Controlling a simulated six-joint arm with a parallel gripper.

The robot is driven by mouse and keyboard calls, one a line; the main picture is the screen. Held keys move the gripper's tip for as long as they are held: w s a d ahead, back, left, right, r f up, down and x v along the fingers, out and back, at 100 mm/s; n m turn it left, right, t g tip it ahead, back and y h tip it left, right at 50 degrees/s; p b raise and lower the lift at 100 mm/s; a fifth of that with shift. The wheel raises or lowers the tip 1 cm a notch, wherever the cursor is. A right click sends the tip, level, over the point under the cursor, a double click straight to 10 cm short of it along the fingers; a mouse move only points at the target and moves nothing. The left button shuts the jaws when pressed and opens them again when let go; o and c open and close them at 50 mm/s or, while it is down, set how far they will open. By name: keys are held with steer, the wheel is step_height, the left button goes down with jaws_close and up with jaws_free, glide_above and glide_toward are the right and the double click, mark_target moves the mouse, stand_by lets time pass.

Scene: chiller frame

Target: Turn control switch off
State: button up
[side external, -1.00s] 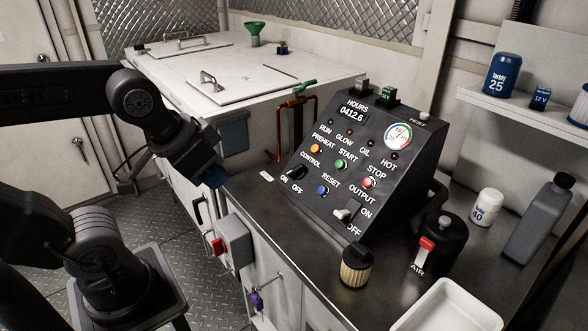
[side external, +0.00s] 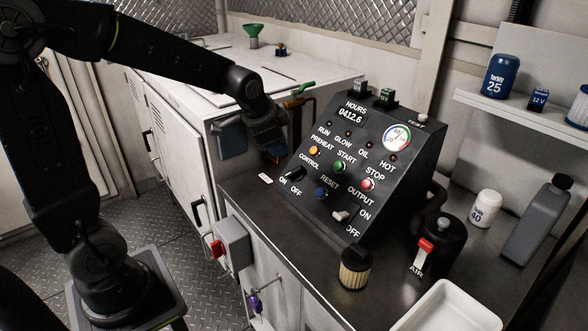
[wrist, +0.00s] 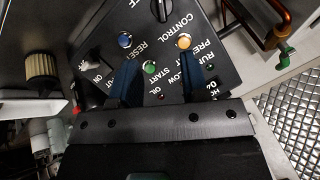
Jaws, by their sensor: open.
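The control switch (side external: 297,173) is a black rotary knob on the slanted black panel, under the word CONTROL, with ON and OFF labels near it. It also shows at the top edge of the wrist view (wrist: 163,9), partly cut off; its exact setting is hard to tell. My gripper (side external: 274,155) is just left of the panel in the side view, above and apart from the knob. In the wrist view my gripper's blue fingers (wrist: 158,60) are spread, with nothing between them but the panel behind.
Orange preheat (side external: 315,150), green start (side external: 340,166), blue reset (side external: 321,193) and red stop (side external: 368,185) buttons surround the switch. The output switch (side external: 341,215) is lower right. A copper pipe (wrist: 265,25) stands beside the panel. A filter (side external: 354,272) stands in front.

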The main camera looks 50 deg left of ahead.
mark_target(295, 170)
steer(key=x, duration=1.4)
steer(key=shift+a, duration=0.15)
steer(key=shift+c, duration=0.2)
jaws_close()
